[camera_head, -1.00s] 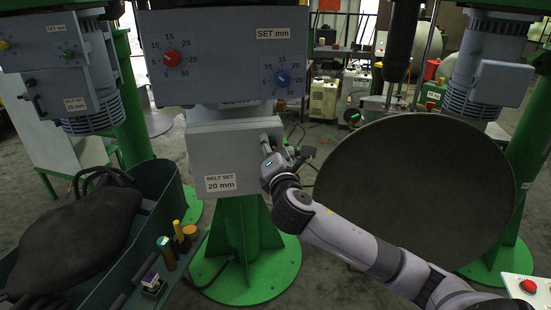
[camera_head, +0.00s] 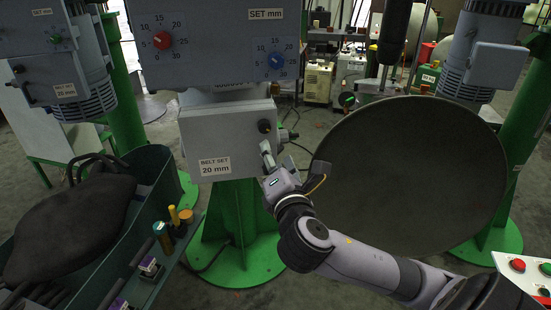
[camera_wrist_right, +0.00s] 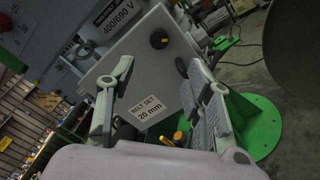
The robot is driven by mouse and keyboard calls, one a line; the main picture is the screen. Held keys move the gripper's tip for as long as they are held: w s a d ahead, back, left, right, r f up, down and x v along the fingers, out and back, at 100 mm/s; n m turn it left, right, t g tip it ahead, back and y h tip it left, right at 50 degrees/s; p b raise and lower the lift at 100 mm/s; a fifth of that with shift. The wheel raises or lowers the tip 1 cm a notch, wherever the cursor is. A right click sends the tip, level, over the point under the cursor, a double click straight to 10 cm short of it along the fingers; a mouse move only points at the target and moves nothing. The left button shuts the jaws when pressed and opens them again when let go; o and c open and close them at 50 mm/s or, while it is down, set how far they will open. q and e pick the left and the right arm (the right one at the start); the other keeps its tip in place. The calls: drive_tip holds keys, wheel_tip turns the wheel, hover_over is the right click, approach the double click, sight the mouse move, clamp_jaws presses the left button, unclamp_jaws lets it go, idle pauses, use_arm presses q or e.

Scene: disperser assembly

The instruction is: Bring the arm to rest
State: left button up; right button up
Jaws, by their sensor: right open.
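My right gripper (camera_head: 268,156) is in front of the lower right part of the grey box labelled "BELT SET 20 mm" (camera_head: 235,135). In the right wrist view its two fingers stand wide apart with nothing between them (camera_wrist_right: 155,95). The box, with its black knob (camera_wrist_right: 159,39), lies beyond the fingers there. The knob (camera_head: 264,126) also shows in the head view, just above the gripper and apart from it. My right arm (camera_head: 350,258) reaches in from the lower right. My left gripper is not in view.
A large dark disc (camera_head: 410,180) stands close to the right of my arm. Above the box is a grey panel with a red dial (camera_head: 161,40) and a blue dial (camera_head: 276,60). A green bin (camera_head: 150,205) holding a dark sack is at left. A button box (camera_head: 525,270) is at lower right.

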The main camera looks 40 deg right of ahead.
drive_tip(key=w+d+f+m+g+y+b, duration=0.1)
drive_tip(key=w+f+m+g+b, duration=0.15)
drive_tip(key=f, duration=1.75)
drive_tip(key=w+d+f+m+g+y+b, duration=0.1)
drive_tip(key=d+f+m+g+y+b, duration=0.2)
drive_tip(key=f, duration=1.7)
drive_tip(key=s+a+f+m+g+b, duration=0.15)
drive_tip(key=s+f, duration=0.35)
drive_tip(key=f, duration=0.7)
drive_tip(key=s+a+f+m+g+b, duration=0.1)
drive_tip(key=s+f+m+g+b, duration=0.15)
drive_tip(key=s+f, duration=0.6)
drive_tip(key=s+a+f+m+g+y+b, duration=0.1)
drive_tip(key=s+a+f+m+g+b, duration=0.1)
drive_tip(key=s+f, duration=1.1)
drive_tip(key=s+a+f+m+g+y+b, duration=0.2)
drive_tip(key=s+a+f+m, duration=0.4)
drive_tip(key=s+f, duration=0.8)
drive_tip(key=s+a+g+b, duration=0.1)
drive_tip(key=s+a+g, duration=0.1)
drive_tip(key=s, duration=0.2)
drive_tip(key=shift+s+a+m, duration=0.25)
drive_tip(key=shift+m, duration=0.1)
drive_tip(key=shift+f, duration=0.1)
